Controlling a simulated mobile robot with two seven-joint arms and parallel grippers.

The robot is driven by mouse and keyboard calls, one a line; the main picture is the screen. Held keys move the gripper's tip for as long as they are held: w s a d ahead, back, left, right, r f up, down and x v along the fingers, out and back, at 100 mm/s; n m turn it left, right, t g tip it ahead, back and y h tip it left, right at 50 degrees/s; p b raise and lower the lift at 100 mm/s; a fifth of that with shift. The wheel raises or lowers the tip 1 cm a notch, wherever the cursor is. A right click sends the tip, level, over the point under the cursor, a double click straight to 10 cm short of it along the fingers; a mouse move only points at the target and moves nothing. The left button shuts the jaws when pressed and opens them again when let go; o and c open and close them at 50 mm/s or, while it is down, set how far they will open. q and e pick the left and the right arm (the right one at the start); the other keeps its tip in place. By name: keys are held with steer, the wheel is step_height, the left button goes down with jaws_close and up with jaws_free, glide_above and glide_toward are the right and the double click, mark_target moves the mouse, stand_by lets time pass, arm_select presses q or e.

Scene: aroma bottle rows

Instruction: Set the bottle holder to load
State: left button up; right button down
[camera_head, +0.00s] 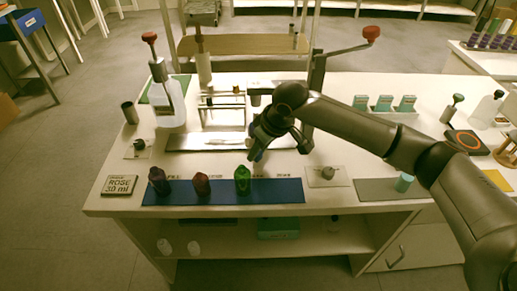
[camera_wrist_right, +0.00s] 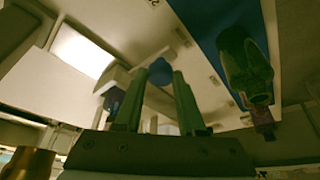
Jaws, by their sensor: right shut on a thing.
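My right gripper (camera_head: 258,151) is low over the bench, behind the blue mat (camera_head: 285,191) and in front of the lever stand (camera_head: 317,85). In the right wrist view its two fingers (camera_wrist_right: 163,85) are on either side of a small rounded blue piece (camera_wrist_right: 160,68), which looks like a knob. The gripper is shut on it. The bottle holder itself cannot be made out clearly; my gripper and forearm cover the foot of the stand. A green bottle (camera_head: 242,181) stands on the mat just in front of my gripper; it also shows in the wrist view (camera_wrist_right: 240,65). My left gripper is not in view.
A purple bottle (camera_head: 158,181) and a red bottle (camera_head: 201,185) share the mat. A metal tray (camera_head: 200,142) and a rack (camera_head: 222,115) lie to the left of my gripper. The stand's red-knobbed lever (camera_head: 371,33) sticks up to the right.

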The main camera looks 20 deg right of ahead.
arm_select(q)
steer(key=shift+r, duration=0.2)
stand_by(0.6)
arm_select(e)
steer(key=shift+a+r, duration=0.1)
steer(key=shift+a, duration=0.05)
steer(key=a+p, duration=0.2)
steer(key=w+a+p, duration=0.1)
steer(key=a, duration=0.1)
steer(key=shift+w+r+p, duration=0.1)
steer(key=shift+r+p, duration=0.15)
steer(key=shift+p, duration=0.15)
steer(key=a, duration=0.1)
steer(key=w+a+p, duration=0.1)
steer(key=a, duration=0.1)
steer(key=a+p, duration=0.1)
steer(key=a, duration=0.1)
steer(key=shift+w+a+f, duration=0.25)
steer(key=shift+w, duration=0.1)
steer(key=shift+w+a+f, duration=0.1)
steer(key=shift+w+a, duration=0.05)
steer(key=shift+a, duration=0.25)
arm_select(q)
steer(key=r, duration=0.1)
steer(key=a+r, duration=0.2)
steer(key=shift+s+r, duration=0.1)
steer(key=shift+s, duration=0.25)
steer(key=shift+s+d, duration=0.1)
